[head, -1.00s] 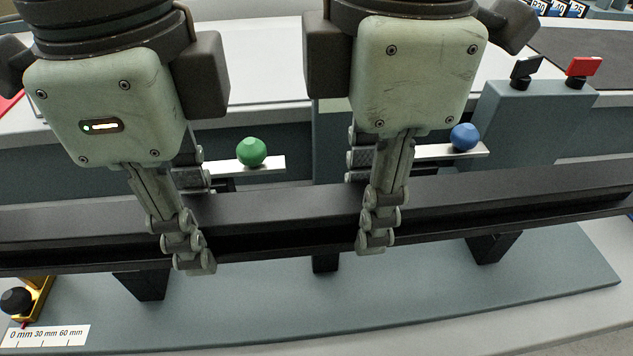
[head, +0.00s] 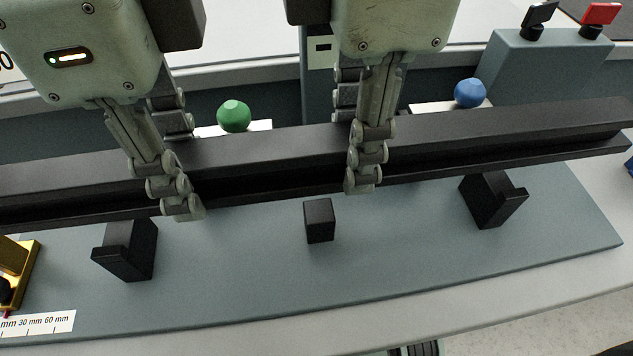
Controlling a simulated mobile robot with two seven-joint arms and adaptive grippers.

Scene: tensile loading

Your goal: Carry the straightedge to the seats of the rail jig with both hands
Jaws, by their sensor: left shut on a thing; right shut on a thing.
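The straightedge is a long black beam (head: 270,150) with a groove along its side, crossing the head view nearly level and tilting up to the right. My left gripper (head: 183,165) is shut on it left of its middle. My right gripper (head: 355,135) is shut on it right of its middle. The rail jig is a grey-green base plate (head: 400,245) with black seats: a left one (head: 125,250), a middle block (head: 319,220) and a right one (head: 493,200). The beam appears above and behind the seats; whether it touches any of them I cannot tell.
A green ball knob (head: 234,116) and a blue ball knob (head: 470,92) sit behind the beam. A grey block (head: 550,75) with a black switch and a red switch (head: 601,14) stands at back right. A brass fitting (head: 22,270) and a millimetre scale (head: 40,325) are at front left.

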